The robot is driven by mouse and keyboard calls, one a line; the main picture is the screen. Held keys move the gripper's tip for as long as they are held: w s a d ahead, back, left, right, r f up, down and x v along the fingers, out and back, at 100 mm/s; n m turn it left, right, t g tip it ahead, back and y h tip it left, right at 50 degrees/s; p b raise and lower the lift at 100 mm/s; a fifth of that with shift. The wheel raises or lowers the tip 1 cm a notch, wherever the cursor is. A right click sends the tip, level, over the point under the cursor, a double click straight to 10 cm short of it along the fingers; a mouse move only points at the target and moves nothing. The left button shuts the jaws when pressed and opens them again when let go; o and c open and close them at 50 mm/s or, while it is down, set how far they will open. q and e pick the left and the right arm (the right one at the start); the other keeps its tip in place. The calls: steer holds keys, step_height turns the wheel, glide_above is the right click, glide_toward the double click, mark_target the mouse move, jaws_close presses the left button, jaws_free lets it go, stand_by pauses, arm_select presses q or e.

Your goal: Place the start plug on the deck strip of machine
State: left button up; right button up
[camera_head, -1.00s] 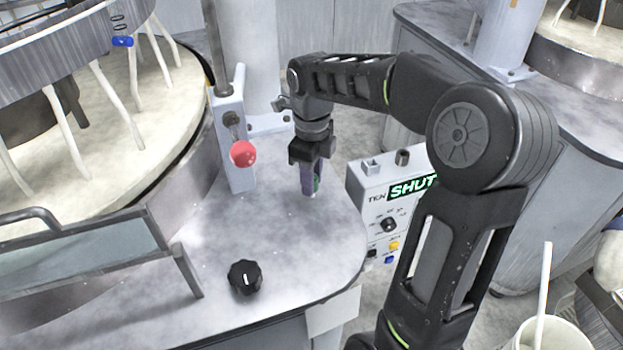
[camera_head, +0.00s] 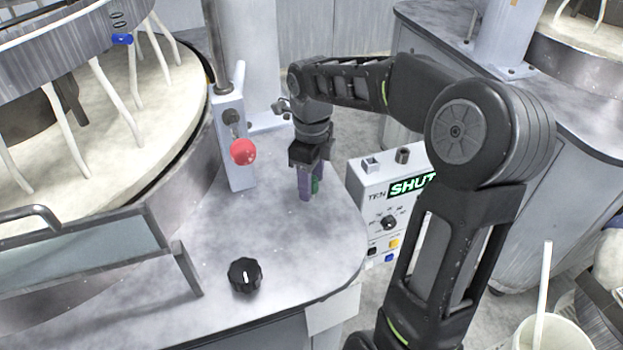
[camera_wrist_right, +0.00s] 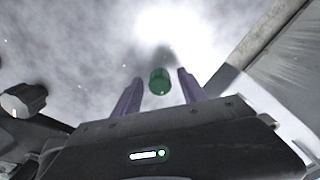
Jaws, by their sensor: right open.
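The start plug (camera_wrist_right: 159,81) is a small green cylinder, seen between the two purple fingers in the right wrist view. In the head view a bit of its green (camera_head: 315,186) shows beside the fingers. My right gripper (camera_head: 307,186) points down over the grey deck strip (camera_head: 290,235) of the machine, right of the red-ball lever. Its fingers are open, with a gap on each side of the plug in the wrist view. The plug appears to stand on the deck, but its base is hard to make out. My left gripper is not in view.
A red-ball lever (camera_head: 243,152) on a grey post stands left of the gripper. A black knob (camera_head: 245,276) sits near the deck's front. A control box (camera_head: 388,200) reading "SHUT" is beyond the right edge. The large round platen (camera_head: 130,150) fills the left.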

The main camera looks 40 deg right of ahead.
steer(key=shift+r, duration=0.2)
step_height(320, 180, up, 7)
steer(key=shift+f, duration=0.1)
step_height(320, 180, up, 5)
steer(key=p, duration=0.3)
stand_by(0.5)
